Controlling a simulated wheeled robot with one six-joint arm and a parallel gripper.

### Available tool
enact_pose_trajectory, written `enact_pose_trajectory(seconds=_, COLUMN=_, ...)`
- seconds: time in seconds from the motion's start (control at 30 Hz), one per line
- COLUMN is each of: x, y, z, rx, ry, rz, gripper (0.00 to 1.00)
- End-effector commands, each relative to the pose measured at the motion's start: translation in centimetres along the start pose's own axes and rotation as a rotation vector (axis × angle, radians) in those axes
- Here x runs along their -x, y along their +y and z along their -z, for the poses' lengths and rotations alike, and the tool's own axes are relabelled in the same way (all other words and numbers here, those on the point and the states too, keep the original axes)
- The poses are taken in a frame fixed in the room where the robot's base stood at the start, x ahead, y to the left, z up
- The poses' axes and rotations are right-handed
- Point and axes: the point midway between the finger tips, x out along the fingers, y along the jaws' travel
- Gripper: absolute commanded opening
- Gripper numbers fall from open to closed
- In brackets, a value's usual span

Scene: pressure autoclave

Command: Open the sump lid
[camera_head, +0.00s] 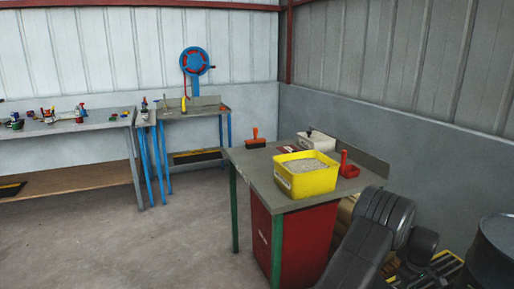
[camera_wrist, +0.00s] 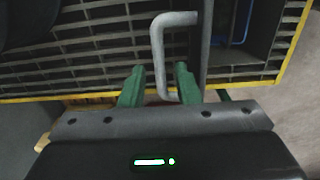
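The sump lid looks to be the dark barred grating (camera_wrist: 85,50) in the wrist view, inside a yellow edge (camera_wrist: 60,97). A grey bent-bar handle (camera_wrist: 158,50) stands at its right side, beside a grey upright edge (camera_wrist: 207,45). My gripper (camera_wrist: 160,67) has two green fingers, set apart, with the handle's long bar between them in the picture. Gaps show on both sides of the bar, and I cannot tell how deep it sits between the fingers.
Right of the handle is a dark recess (camera_wrist: 240,45) with a blue line in it. In the head view, a workbench (camera_head: 262,182) holding a yellow bin (camera_head: 306,178) stands close to my arm. A dark drum (camera_head: 494,255) is at the right edge. Floor (camera_head: 130,245) at left is clear.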

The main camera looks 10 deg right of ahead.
Motion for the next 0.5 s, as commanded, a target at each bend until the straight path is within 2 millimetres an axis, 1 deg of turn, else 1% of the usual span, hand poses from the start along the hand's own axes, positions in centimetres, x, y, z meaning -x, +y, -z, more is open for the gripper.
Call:
enact_pose_trajectory(seconds=0.03, x=0.8, y=0.0, z=0.0, rx=0.000, ry=0.000, rz=0.000, gripper=0.29)
enact_pose_trajectory(seconds=0.5, x=5.5, y=0.0, z=0.0, rx=0.000, ry=0.000, rz=0.000, gripper=0.29)
